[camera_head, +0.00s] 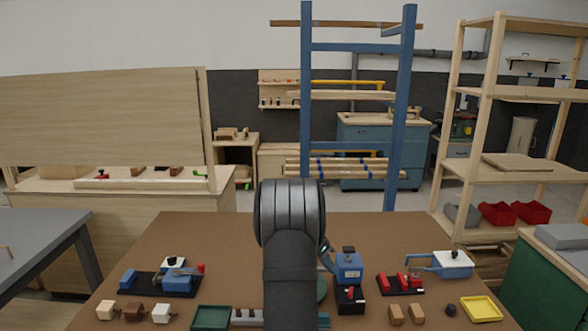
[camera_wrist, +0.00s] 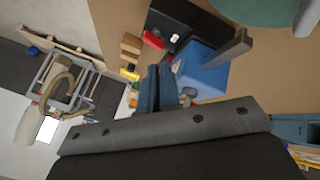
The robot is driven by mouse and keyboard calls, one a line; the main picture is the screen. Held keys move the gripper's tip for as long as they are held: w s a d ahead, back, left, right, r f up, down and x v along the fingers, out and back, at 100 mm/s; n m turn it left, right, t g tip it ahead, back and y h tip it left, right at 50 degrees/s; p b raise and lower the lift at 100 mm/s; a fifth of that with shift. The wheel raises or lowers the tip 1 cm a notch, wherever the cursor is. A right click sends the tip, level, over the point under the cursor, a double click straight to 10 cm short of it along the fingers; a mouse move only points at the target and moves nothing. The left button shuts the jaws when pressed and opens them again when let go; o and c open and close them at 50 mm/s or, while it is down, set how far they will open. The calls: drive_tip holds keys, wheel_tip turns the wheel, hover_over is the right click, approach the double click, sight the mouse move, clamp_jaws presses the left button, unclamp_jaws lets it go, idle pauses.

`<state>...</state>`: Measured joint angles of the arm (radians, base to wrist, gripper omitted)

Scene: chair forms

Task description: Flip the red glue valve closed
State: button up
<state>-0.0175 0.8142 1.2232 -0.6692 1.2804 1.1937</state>
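A blue glue unit with a dark knob (camera_head: 348,266) stands right of my arm in the head view. In front of it is a black block (camera_head: 350,302) with a small red part (camera_head: 350,293), which looks like the valve. In the wrist view, the blue body (camera_wrist: 205,72) adjoins the black base (camera_wrist: 185,22), with a red piece (camera_wrist: 153,40) at its edge. My gripper (camera_wrist: 160,72) has its two fingers together, close to the blue body and apart from the red piece. Whether they touch the body, and the valve's exact position, I cannot tell.
A red fixture on a black base (camera_head: 402,282) and a blue-and-white tool (camera_head: 452,264) stand right. A clamp fixture (camera_head: 172,280) is left. Wood blocks, a green tray (camera_head: 211,317) and a yellow tray (camera_head: 481,309) line the front. The table's back (camera_head: 200,235) is clear.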

drive_tip(key=o, duration=0.5)
drive_tip(key=shift+o, duration=0.2)
wheel_tip(320, 180, up, 11)
drive_tip(key=n+t+y, duration=0.1)
drive_tip(key=n+y, duration=0.5)
drive_tip(key=y, duration=0.1)
hover_over(351, 290)
drive_tip(key=shift+n, duration=0.3)
wheel_tip(351, 290, down, 17)
drive_tip(key=shift+f, duration=0.1)
drive_tip(key=shift+c, duration=0.2)
clamp_jaws()
